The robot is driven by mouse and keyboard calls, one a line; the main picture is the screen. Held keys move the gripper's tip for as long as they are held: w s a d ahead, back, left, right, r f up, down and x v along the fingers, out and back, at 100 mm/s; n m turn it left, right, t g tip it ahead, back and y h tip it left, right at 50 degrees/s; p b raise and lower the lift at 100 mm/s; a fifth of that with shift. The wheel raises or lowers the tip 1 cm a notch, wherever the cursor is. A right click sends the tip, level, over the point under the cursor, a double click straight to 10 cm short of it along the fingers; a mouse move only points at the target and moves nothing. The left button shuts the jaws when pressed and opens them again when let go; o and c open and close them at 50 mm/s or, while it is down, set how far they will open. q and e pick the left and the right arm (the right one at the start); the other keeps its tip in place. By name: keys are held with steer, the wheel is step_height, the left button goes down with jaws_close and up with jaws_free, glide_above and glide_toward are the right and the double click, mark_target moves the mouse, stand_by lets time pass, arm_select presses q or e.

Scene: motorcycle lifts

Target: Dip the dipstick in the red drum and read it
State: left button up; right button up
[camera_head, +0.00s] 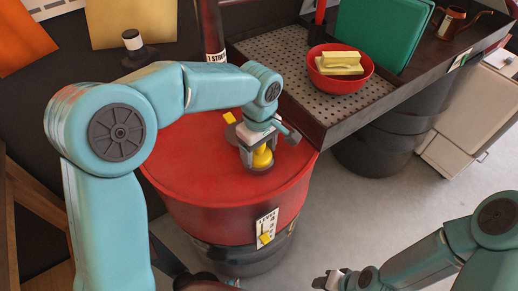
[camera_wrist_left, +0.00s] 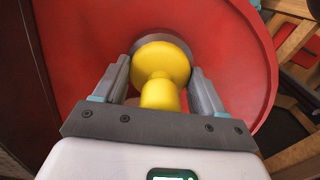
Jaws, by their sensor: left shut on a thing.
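The red drum (camera_head: 190,185) stands below me with its lid facing up, and its red top fills much of the left wrist view (camera_wrist_left: 85,50). My left gripper (camera_head: 261,150) is over the lid, shut on the yellow dipstick handle (camera_head: 262,158). In the left wrist view the yellow knob (camera_wrist_left: 160,65) lies between the two fingers. Behind the knob is a dark grey round fitting (camera_wrist_left: 137,43) on the lid. The dipstick's rod is hidden. My right gripper (camera_head: 326,281) is low at the bottom, apart from the drum; its jaws are too small to read.
A card with a yellow marker (camera_head: 266,228) is on the drum's front. Right of the drum is a perforated tray bench (camera_head: 290,75) with a red bowl (camera_head: 340,84) holding yellow blocks and a green panel (camera_head: 382,30).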

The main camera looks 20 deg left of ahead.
arm_select(q)
step_height(320, 180, up, 23)
steer(key=p, duration=1.7)
steer(key=shift+f+p, duration=0.2)
steer(key=shift+p, duration=0.2)
step_height(320, 180, up, 14)
